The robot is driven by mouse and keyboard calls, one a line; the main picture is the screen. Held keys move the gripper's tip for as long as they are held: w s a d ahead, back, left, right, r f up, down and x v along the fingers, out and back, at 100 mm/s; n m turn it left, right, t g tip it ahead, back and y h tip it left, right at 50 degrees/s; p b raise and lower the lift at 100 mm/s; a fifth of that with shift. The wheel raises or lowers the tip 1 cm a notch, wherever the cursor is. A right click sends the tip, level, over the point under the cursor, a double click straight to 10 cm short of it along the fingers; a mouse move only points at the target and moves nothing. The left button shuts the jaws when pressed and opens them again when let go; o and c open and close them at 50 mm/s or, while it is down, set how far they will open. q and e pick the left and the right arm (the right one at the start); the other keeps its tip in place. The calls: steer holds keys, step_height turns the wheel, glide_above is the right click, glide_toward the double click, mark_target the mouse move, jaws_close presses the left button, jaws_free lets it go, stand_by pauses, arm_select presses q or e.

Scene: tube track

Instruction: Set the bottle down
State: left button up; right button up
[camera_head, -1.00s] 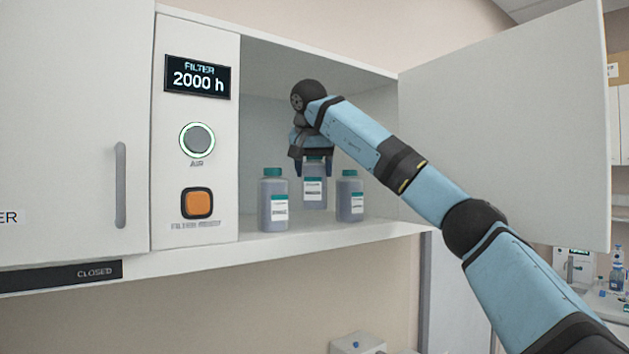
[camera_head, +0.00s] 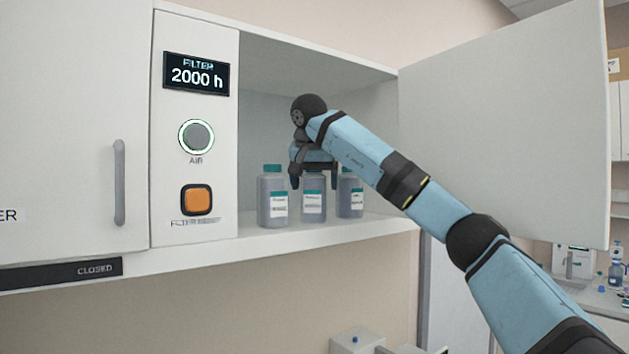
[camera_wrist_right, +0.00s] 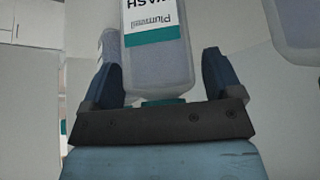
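The middle bottle (camera_head: 313,206), grey with a teal cap and a white label, stands upright on the cabinet shelf (camera_head: 330,235), its base in line with its neighbours. My right gripper (camera_head: 314,182) is above it, pointing down, with one finger on each side of its top. In the right wrist view the fingers (camera_wrist_right: 163,78) are spread, with gaps between them and the bottle (camera_wrist_right: 160,70). The gripper hides part of the cap in the head view. My left gripper is not in view.
A similar bottle (camera_head: 272,197) stands close on the left and another (camera_head: 350,196) close on the right. The cabinet door (camera_head: 510,125) stands open at the right. A control panel (camera_head: 195,130) reading 2000 h borders the opening at the left.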

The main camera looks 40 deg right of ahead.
steer(key=shift+r, duration=0.15)
steer(key=v, duration=0.7)
steer(key=shift+a+r, duration=0.2)
steer(key=shift+r, duration=0.1)
steer(key=shift+s+f, duration=0.1)
stand_by(0.3)
